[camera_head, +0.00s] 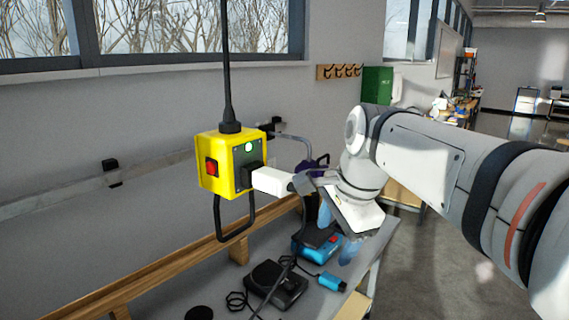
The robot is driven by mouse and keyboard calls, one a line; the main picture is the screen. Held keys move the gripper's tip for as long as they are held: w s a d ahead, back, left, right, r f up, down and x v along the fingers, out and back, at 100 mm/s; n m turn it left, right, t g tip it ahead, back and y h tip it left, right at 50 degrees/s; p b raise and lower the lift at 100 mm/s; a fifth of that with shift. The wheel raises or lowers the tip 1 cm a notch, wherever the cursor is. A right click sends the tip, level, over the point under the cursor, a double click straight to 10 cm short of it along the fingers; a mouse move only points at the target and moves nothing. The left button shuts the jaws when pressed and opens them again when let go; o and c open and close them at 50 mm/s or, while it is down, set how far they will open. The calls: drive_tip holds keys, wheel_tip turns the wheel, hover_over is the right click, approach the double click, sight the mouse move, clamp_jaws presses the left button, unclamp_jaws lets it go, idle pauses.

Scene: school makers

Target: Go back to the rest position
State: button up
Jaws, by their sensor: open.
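My gripper (338,231) is at the end of my arm, in the middle of the view, tilted down and to the left. It is open, and I see nothing held in it. A yellow box (222,170) hangs from a black cable to its left, with a red switch and a lit green light. A white plug (272,181) sits at the box's black socket (248,174), with a dark cable hanging from its outer end. My gripper is close to the plug's outer end; I cannot tell whether they touch.
A workbench (222,290) below holds a black device (276,285), a blue and black tool (318,243) and a blue connector (331,282). A wooden ledge (180,268) runs along the wall side. Open floor (425,265) lies to the right, partly behind my arm.

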drive_tip(key=s+d+f+n+h+b, duration=0.1)
drive_tip(key=s+d+f+n, duration=0.2)
drive_tip(key=s+f+n, duration=0.3)
drive_tip(key=s+d+f+n+b, duration=0.1)
drive_tip(key=s+d+f+n, duration=0.2)
drive_tip(key=f, duration=0.9)
drive_tip(key=shift+s+f+n+h, duration=0.15)
drive_tip(key=shift+s+n+h, duration=0.25)
drive_tip(key=shift+s+n, duration=1.75)
